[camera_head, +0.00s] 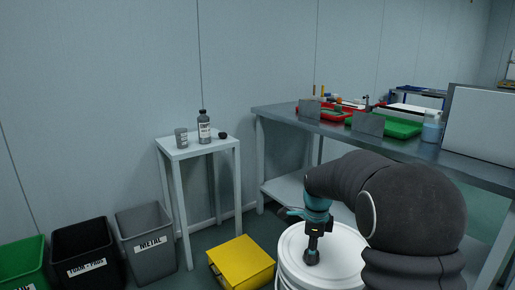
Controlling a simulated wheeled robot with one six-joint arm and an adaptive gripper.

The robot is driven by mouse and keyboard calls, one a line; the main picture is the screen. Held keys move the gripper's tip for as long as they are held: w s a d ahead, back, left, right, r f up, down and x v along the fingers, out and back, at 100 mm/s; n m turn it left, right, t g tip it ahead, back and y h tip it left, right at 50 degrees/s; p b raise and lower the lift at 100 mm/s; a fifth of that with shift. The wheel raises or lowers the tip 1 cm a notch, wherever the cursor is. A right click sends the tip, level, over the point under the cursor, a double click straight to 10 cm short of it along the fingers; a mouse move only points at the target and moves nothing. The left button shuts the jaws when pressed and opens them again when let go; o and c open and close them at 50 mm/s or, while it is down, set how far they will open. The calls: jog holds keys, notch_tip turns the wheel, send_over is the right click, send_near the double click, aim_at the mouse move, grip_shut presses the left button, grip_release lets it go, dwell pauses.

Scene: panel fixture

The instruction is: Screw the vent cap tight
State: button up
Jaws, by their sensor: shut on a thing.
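A white round lid (340,258) on a white drum or bucket is at the bottom centre of the head view. A small dark vent cap (312,258) sits on the lid, left of its middle. My gripper (312,248) points straight down and is shut on the vent cap. My dark arm covers the right part of the lid. Whether the cap is seated fully cannot be told at this size, and its thread is hidden.
A yellow box (242,263) stands on the floor left of the drum. A small white table (172,153) holds a bottle (204,128), a cup (181,138) and a dark round item (222,135). A bench (275,114) with red and green trays stands behind. Bins line the left wall.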

jog(key=shift+m+p, duration=0.35)
jog(key=shift+m, duration=1.35)
jog(key=o, duration=1.1)
